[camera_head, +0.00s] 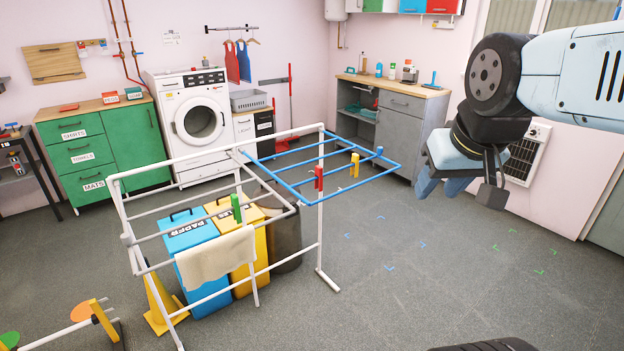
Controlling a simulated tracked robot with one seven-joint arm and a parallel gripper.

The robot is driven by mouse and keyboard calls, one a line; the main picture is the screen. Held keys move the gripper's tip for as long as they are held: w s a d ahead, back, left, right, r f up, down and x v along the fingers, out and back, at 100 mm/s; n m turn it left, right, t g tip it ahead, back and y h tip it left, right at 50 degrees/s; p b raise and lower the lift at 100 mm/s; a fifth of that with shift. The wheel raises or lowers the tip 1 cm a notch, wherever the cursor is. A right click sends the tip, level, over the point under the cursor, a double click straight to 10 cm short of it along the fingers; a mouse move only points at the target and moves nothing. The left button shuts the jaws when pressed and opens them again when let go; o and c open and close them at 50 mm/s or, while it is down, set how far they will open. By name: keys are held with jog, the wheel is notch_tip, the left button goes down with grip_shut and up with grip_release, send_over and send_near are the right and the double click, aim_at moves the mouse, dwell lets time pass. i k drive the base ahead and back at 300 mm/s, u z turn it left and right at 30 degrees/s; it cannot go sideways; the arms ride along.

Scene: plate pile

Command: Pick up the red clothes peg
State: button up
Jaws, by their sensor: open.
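My gripper (453,187) is at the upper right, raised above the floor and well to the right of the red peg. Its blue fingers point down, apart and empty. Nothing hides the red peg.
A cream cloth (215,257) hangs on the rack's front rail. A blue bin (192,245), a yellow bin (238,232) and a dark bin (287,235) stand behind it. A grey cabinet (401,138) stands at the back. The floor right of the rack is clear.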

aim_at(318, 182)
jog(key=i, duration=0.85)
jog(key=z, duration=0.05)
